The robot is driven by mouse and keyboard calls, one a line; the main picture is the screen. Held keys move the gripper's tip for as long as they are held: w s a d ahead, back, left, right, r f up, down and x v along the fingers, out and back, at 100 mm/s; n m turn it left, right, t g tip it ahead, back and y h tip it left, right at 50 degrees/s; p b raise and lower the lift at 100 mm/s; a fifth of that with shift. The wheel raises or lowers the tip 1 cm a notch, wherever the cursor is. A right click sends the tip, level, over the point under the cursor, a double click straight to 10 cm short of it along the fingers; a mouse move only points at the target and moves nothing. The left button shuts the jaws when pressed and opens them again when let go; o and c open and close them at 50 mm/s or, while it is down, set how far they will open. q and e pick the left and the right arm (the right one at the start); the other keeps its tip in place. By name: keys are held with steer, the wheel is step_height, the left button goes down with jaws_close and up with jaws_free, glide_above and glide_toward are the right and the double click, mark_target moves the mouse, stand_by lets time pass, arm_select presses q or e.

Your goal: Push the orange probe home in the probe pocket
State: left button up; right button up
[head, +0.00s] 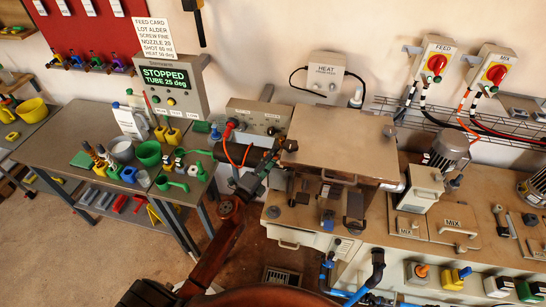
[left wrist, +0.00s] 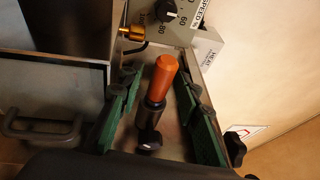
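The orange probe (left wrist: 164,76) stands in the middle of the left wrist view, with an orange grip above a dark metal lower part. My left gripper (left wrist: 159,98) has its two green-padded fingers on either side of it, with a visible gap on each side. The gripper is open and not touching the probe, as far as the view shows. In the head view my left gripper (head: 262,170) is at the left end of the machine, below the dial panel. I cannot make out the probe there, nor clearly identify the probe pocket. My right gripper is not in view.
The dial panel (head: 256,113) is close behind my left gripper. The machine's broad flat top (head: 340,145) is to its right. A grey bench (head: 60,145) with cups and tools is at left. Open floor (head: 90,250) lies in front of the bench.

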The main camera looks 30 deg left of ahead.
arm_select(q)
steer(key=shift+s+a, duration=0.1)
steer(key=shift+s+f, duration=0.15)
steer(key=shift+s, duration=0.15)
steer(key=s, duration=0.3)
steer(key=s+a+f, duration=0.1)
steer(key=s, duration=0.7)
steer(key=shift+a+f, duration=0.2)
steer(key=shift+f, duration=0.05)
